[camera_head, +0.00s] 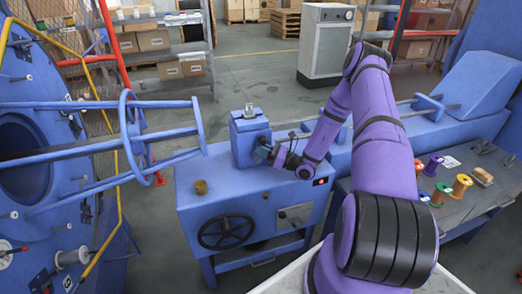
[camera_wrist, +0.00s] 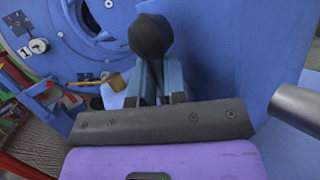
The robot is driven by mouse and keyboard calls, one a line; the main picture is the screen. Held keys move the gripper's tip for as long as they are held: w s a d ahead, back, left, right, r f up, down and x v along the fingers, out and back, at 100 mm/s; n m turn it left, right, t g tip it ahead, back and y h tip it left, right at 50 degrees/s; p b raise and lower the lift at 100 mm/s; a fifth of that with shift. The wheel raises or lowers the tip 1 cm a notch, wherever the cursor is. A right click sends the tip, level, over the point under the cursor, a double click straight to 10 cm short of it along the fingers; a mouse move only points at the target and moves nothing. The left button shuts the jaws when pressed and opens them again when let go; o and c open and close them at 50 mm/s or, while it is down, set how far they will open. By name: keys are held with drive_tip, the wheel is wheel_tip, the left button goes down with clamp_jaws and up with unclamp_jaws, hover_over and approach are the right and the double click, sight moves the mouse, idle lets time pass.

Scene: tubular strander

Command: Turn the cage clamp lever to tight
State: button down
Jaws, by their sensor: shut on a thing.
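The cage clamp lever shows as a dark round knob (camera_wrist: 150,36) in the wrist view, just beyond my fingertips. My gripper (camera_wrist: 157,78) is shut on the lever behind this knob, and the shaft between the fingers is mostly hidden. In the head view my gripper (camera_head: 270,153) is at the right front side of the blue box-shaped head (camera_head: 250,136) on the blue cabinet. The lever is too small and too covered there to make out. I cannot read any tight or loose marking.
The blue strander cage (camera_head: 75,135) stands at the left. Several coloured spools (camera_head: 441,193) stand on the bench at right. A grey cylinder (camera_wrist: 297,108) is close at right in the wrist view.

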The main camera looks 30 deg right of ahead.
drive_tip(key=shift+d+f, duration=0.1)
idle(0.3)
drive_tip(key=c, duration=1.5)
unclamp_jaws()
drive_tip(key=shift+o, duration=0.2)
drive_tip(key=shift+s, duration=0.15)
drive_tip(key=v, duration=1)
drive_tip(key=shift+s+d+f, duration=0.1)
drive_tip(key=shift+s+d, duration=0.1)
drive_tip(key=shift+s, duration=0.05)
drive_tip(key=shift+c, duration=0.4)
